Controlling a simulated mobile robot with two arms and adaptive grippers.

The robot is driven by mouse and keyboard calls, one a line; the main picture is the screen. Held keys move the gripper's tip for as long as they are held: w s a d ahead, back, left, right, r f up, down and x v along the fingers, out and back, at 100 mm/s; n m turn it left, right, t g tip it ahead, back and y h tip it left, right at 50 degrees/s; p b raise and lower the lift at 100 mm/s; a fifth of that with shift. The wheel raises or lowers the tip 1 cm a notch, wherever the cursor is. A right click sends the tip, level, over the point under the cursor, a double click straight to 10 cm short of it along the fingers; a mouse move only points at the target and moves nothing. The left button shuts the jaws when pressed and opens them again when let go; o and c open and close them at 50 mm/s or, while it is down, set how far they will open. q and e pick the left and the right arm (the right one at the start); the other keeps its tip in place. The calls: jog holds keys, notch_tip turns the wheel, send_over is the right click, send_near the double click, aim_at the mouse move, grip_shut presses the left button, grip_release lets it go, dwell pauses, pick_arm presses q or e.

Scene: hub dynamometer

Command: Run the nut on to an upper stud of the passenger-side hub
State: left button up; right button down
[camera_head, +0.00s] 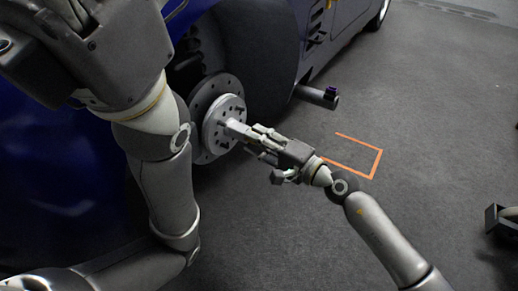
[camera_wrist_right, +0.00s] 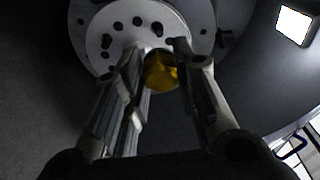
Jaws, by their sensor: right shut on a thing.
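The passenger-side hub (camera_head: 211,124) is a round pale metal face with holes and studs, in front of a darker disc. It also fills the top of the right wrist view (camera_wrist_right: 110,42). My right gripper (camera_head: 236,128) is at the hub face. In the wrist view its fingers (camera_wrist_right: 158,62) are shut on a gold-coloured nut (camera_wrist_right: 162,72), which overlaps the hub's edge. Whether the nut touches a stud is hidden behind it. The nut cannot be made out in the head view. My left arm crosses the left side; its fingertips are out of the picture.
The blue vehicle body (camera_head: 60,190) and dark wheel arch (camera_head: 262,50) surround the hub. A dark cylinder (camera_head: 316,96) sticks out right of the hub. An orange floor outline (camera_head: 378,160) and a dark object (camera_head: 502,222) lie to the right. The floor between is mostly clear.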

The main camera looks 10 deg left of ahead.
jog(key=shift+x, duration=1.3)
jog(key=x, duration=0.3)
jog(key=shift+s+a, duration=0.3)
jog(key=shift+a+f, duration=0.1)
jog(key=shift+a, duration=0.05)
jog(key=shift+s+a+f+b, duration=0.1)
jog(key=shift+s+f+b, duration=0.15)
jog(key=shift+b, duration=0.15)
jog(key=shift+w+a, duration=0.15)
jog(key=shift+a, duration=0.15)
jog(key=shift+r, duration=0.25)
jog(key=shift+a, duration=0.15)
jog(key=shift+w+r, duration=0.1)
jog(key=shift+w, duration=0.05)
